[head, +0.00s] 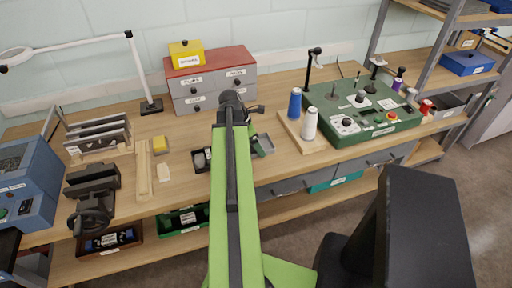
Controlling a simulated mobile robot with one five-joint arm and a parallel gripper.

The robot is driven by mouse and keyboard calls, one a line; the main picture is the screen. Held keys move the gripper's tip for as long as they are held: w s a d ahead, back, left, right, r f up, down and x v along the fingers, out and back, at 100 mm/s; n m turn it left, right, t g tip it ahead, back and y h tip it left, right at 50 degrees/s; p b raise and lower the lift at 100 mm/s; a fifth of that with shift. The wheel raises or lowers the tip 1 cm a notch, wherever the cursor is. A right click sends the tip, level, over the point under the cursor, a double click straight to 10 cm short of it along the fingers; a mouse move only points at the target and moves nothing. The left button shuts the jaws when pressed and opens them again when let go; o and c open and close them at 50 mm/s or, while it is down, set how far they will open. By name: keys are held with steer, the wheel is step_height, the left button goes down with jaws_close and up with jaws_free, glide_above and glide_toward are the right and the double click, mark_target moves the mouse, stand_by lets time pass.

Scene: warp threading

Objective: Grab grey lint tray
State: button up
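A small grey tray (264,144), which looks like the lint tray, lies on the wooden workbench just right of my green arm. Its left part is hidden behind the arm. My gripper (254,108) is at the far end of the arm, above the bench and behind the tray in the picture. It appears apart from the tray. The fingers are small and dark, so I cannot tell whether they are open or shut.
A black tray (201,160) sits left of the arm. A drawer box (212,80) stands behind. Blue (295,104) and white (309,124) thread spools and a green control machine (362,112) stand to the right. A vise (92,188) is at left.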

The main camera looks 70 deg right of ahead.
steer(key=c, duration=0.7)
steer(key=shift+c, duration=0.2)
